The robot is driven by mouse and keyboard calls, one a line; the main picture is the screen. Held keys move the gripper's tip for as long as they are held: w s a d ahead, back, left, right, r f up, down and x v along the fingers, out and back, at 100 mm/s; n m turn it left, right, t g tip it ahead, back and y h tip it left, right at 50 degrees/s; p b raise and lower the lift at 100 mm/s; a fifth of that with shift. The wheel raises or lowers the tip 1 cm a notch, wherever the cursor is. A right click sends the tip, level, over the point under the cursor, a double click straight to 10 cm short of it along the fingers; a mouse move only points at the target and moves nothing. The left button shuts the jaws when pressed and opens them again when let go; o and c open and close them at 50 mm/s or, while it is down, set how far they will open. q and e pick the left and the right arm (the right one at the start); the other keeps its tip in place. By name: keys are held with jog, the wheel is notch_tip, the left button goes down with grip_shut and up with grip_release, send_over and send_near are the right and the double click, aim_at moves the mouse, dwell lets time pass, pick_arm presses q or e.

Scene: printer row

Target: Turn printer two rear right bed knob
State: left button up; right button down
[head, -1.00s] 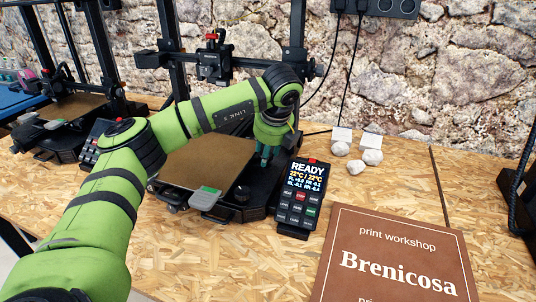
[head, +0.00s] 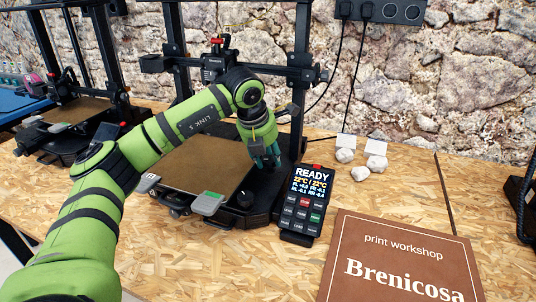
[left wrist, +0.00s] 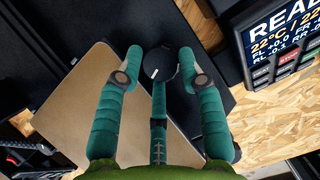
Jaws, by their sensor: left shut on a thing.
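The printer in the middle of the head view has a brown bed (head: 200,165), and my left gripper (head: 266,163) is down at the bed's rear right corner. In the left wrist view a round dark knob (left wrist: 158,62) with a white mark lies between the green fingers of my left gripper (left wrist: 160,70). The fingers are closed around it; exact contact is hard to see. In the head view this knob is hidden by the gripper. The front right knob (head: 245,198) stands clear in front. My right gripper is not in view.
A control box (head: 305,203) with a lit READY screen stands just right of the printer. A brown Brenicosa sign (head: 405,265) lies front right. Pale lumps (head: 360,173) and white cards lie behind. Another printer (head: 75,110) stands at left.

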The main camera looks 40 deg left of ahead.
pick_arm(q)
jog(key=shift+w+a+r+m+h, duration=0.1)
jog(key=shift+r+m+h, duration=0.2)
jog(key=shift+m, duration=0.3)
jog(key=shift+m+p, duration=0.3)
jog(key=shift+m, duration=0.2)
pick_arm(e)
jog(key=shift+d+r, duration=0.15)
pick_arm(q)
jog(key=shift+f, duration=0.1)
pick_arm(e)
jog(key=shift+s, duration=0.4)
pick_arm(q)
jog(key=o, duration=1)
jog(key=shift+o, duration=0.5)
jog(key=shift+w+d, duration=0.15)
jog(key=shift+d, duration=0.05)
jog(key=shift+f, duration=0.1)
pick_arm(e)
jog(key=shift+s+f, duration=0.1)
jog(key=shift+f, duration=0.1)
pick_arm(q)
jog(key=shift+a, duration=0.15)
jog(key=v, duration=0.8)
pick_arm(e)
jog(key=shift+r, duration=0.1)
